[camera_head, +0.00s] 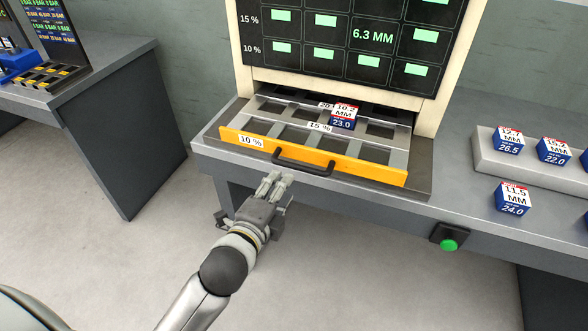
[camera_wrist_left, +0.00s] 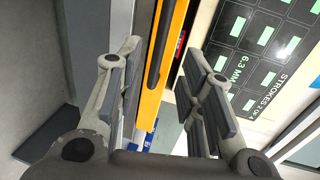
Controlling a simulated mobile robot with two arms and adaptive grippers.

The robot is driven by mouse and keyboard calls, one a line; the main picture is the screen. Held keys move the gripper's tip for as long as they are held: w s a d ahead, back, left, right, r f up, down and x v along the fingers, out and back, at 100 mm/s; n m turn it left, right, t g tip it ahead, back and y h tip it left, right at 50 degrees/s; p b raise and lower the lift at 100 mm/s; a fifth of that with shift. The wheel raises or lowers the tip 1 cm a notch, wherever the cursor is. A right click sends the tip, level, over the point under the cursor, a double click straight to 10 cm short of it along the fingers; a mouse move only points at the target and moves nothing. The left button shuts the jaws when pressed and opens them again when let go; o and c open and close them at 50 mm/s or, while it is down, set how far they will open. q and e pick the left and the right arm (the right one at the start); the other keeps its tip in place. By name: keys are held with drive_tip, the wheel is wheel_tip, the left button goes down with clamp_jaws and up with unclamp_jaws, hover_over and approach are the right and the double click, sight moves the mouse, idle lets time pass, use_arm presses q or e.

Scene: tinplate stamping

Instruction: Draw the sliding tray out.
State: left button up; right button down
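The sliding tray (camera_head: 354,171) has an orange front with a "10 %" label and a dark bar handle (camera_head: 303,165). It projects from under the panel, with several square openings showing. A blue, white and red block (camera_head: 342,118) marked 23.0 sits in it near the panel. My left gripper (camera_head: 276,178) is just in front of the tray front, left of and below the handle. In the left wrist view its fingers (camera_wrist_left: 160,85) are apart, with the orange front (camera_wrist_left: 160,65) showing between and beyond them. I cannot tell whether they touch the handle. My right gripper is out of view.
The upright panel (camera_head: 350,40) stands behind the tray. A green button (camera_head: 449,245) is on the counter's front edge at right. Several blocks stand on and before a grey raised stand (camera_head: 484,150). Another table (camera_head: 125,58) is at left, with open floor between.

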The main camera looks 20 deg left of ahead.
sight(294, 168)
use_arm(q)
drive_tip(key=x, duration=1)
drive_tip(key=shift+w, duration=0.1)
clamp_jaws()
